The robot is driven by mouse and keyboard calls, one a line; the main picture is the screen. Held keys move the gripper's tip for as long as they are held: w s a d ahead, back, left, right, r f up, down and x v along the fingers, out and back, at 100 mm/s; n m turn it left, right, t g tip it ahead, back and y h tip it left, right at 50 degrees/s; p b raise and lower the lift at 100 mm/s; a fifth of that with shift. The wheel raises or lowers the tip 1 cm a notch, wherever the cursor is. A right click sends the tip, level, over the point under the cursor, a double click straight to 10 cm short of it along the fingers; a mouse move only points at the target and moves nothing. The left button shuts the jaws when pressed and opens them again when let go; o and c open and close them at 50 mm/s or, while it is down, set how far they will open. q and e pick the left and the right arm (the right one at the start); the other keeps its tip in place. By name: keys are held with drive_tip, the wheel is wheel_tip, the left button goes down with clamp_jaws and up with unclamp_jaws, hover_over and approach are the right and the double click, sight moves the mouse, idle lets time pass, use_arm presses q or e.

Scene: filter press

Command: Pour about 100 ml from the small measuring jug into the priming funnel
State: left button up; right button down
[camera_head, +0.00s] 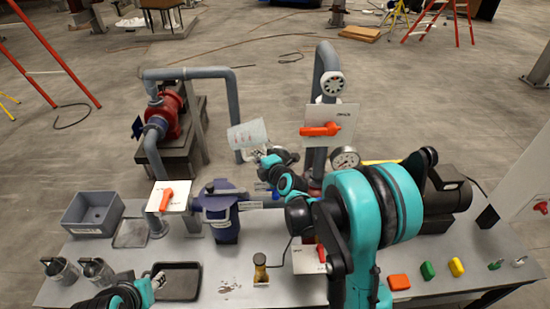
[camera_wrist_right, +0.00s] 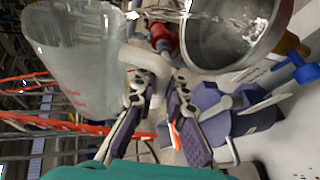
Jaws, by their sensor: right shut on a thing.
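The small measuring jug (camera_head: 248,133) is clear with faint markings, and my right gripper (camera_head: 268,160) holds it tilted above the bench. In the right wrist view, the jug (camera_wrist_right: 75,60) is at the upper left, and the right gripper (camera_wrist_right: 150,85) is shut on its pale handle. A metal funnel (camera_wrist_right: 235,40) is beside the jug at the upper right. A clear stream runs from the jug's side towards it, and the liquid inside looks disturbed.

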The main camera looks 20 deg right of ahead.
drive_tip(key=r+p, duration=0.1)
drive_tip(key=a+r+n+p, duration=0.1)
drive_tip(key=p, duration=0.1)
drive_tip(key=shift+w+a+h, duration=0.1)
drive_tip(key=shift+h, duration=0.2)
drive_tip(key=shift+d+f+n+h+b, duration=0.3)
drive_tip(key=shift+f+n+b, duration=0.1)
drive_tip(key=shift+f+b, duration=0.2)
drive_tip(key=shift+f+g, duration=0.1)
drive_tip(key=shift+g, duration=0.2)
drive_tip(key=shift+d+r+n+h, duration=0.35)
drive_tip(key=shift+r+n+h, duration=0.05)
drive_tip(key=shift+n, duration=0.1)
drive_tip(key=shift+d+r+n+p, duration=0.15)
drive_tip(key=shift+d+n+p, duration=0.05)
drive_tip(key=shift+n+p, duration=0.1)
drive_tip(key=shift+d+h, duration=0.1)
drive_tip(key=shift+h, duration=0.2)
